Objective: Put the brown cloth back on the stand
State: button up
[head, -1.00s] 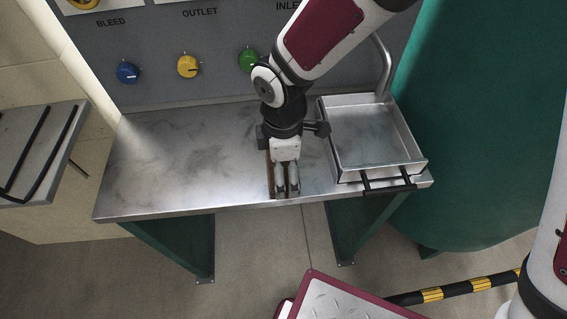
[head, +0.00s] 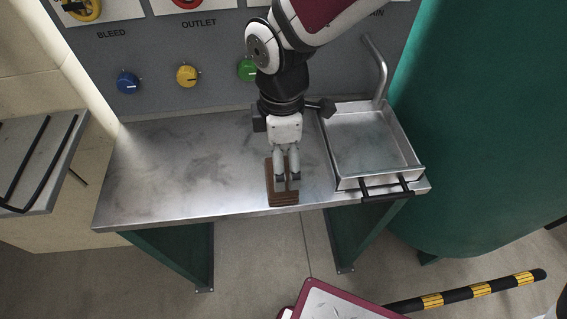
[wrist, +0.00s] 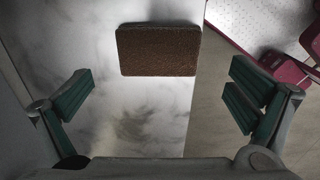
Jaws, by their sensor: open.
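The brown cloth (head: 283,197) is a folded, layered rectangle lying flat at the front edge of the steel bench top (head: 190,170). In the wrist view the cloth (wrist: 158,50) shows as a rough brown rectangle at top centre. My gripper (head: 288,179) is over the cloth in the head view and hides part of it. In the wrist view my gripper (wrist: 165,97) has its green-padded fingers wide apart with nothing between them. The cloth appears ahead of the fingers there, apart from them. I cannot tell which surface is the stand.
A metal basin (head: 372,145) with black handles stands at the bench's right end. A panel with coloured knobs (head: 187,76) rises behind. A grey side table (head: 35,160) is at the left. A maroon-edged plate (head: 340,303) is in front. The bench's left half is clear.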

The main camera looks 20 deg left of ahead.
notch_tip(320, 180, up, 7)
jog(key=shift+f, duration=0.2)
jog(key=shift+d, duration=0.1)
jog(key=w+d+r+m+t, duration=0.1)
jog(key=d+r+m, duration=0.2)
jog(key=d, duration=0.3)
jog(key=w+d+r+m, duration=0.2)
jog(key=d+r+m, duration=0.1)
jog(key=d, duration=0.3)
jog(key=s+d+r+m+t, duration=0.1)
jog(key=s+d+r+m, duration=0.1)
jog(key=s+d+m, duration=0.2)
jog(key=s+d+r+m+t+p, duration=0.1)
jog(key=s+d+r+m, duration=0.2)
jog(key=d+m, duration=0.5)
jog(key=s+d+r+m+t+p, duration=0.1)
jog(key=s+d+m, duration=0.3)
jog(key=d, duration=0.6)
jog(key=shift+s+d+r+m, duration=0.15)
jog(key=shift+s+r+m, duration=0.4)
jog(key=shift+m, duration=0.55)
jog(key=shift+w+r, duration=0.1)
jog(key=shift+w, duration=0.05)
